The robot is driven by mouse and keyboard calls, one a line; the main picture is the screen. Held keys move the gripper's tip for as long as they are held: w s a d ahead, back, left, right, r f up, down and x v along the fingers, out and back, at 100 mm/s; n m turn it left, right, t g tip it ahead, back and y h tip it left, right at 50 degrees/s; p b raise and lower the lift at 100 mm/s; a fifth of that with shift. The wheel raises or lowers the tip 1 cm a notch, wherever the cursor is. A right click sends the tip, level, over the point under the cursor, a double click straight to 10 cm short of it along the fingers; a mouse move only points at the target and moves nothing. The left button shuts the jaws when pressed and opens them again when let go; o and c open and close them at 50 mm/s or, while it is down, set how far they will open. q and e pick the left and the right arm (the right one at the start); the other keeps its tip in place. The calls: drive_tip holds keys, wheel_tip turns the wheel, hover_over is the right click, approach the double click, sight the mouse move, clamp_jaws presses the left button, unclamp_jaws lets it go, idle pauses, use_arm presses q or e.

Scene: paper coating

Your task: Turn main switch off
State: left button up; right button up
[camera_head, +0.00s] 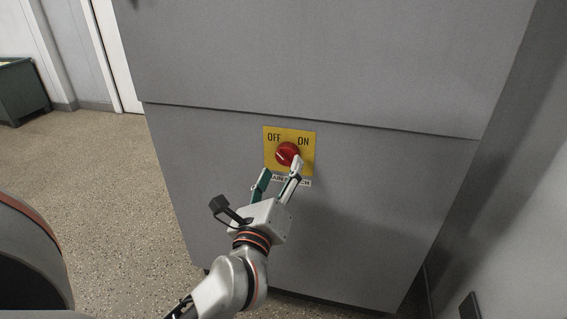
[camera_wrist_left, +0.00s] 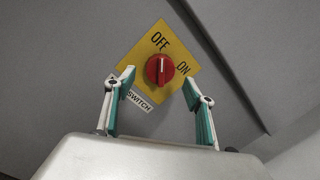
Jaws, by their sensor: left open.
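The main switch is a round red knob (camera_head: 287,153) on a yellow plate (camera_head: 270,133) marked OFF and ON, fixed to the grey cabinet front. A white label below it is partly covered by my fingers in the head view. My left gripper (camera_head: 281,170) is open, with its fingers just below and in front of the knob. In the left wrist view the knob (camera_wrist_left: 159,71) shows between the spread fingers of my left gripper (camera_wrist_left: 158,85), and its white mark points up towards the OFF label. I cannot tell whether a finger touches the knob. My right gripper is not in view.
The grey cabinet (camera_head: 370,190) fills the middle, with a horizontal seam above the plate. Open speckled floor (camera_head: 110,175) lies to the left. A dark green box (camera_head: 22,92) stands at the far left near a white door (camera_head: 120,55). A pale wall closes the right side.

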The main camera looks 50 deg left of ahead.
use_arm(q)
drive_tip(key=v, duration=0.3)
drive_tip(key=shift+s+d, duration=0.1)
drive_tip(key=shift+s, duration=0.1)
idle(0.4)
